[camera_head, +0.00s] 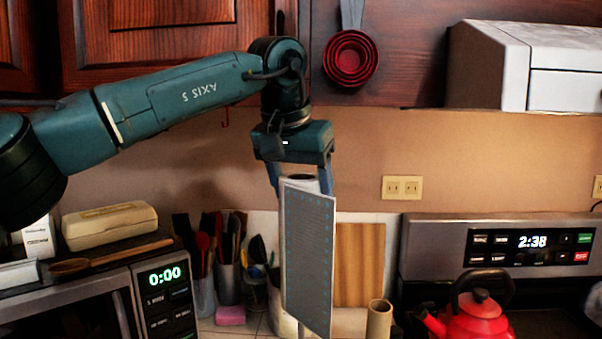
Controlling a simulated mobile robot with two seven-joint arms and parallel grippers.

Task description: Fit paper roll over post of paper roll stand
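The paper roll (298,180) is upright in the middle of the head view, its white top end and dark core hole showing between my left gripper's fingers. A grey dotted panel (309,262), apparently the roll's loose sheet, hangs in front and hides most of the roll's body. My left gripper (299,182) points down, with one finger on each side of the roll's top, and appears shut on it. A thin upright piece (301,329) shows under the panel; I cannot tell whether it is the stand's post. The stand's base is not visible. My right gripper is not in view.
A brown cardboard tube (379,320) stands right of the roll, near a red kettle (478,314) on the stove. Utensil holders (228,282) and a microwave (150,300) are at the left. Measuring cups (350,58) hang above. A cutting board (360,264) leans behind.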

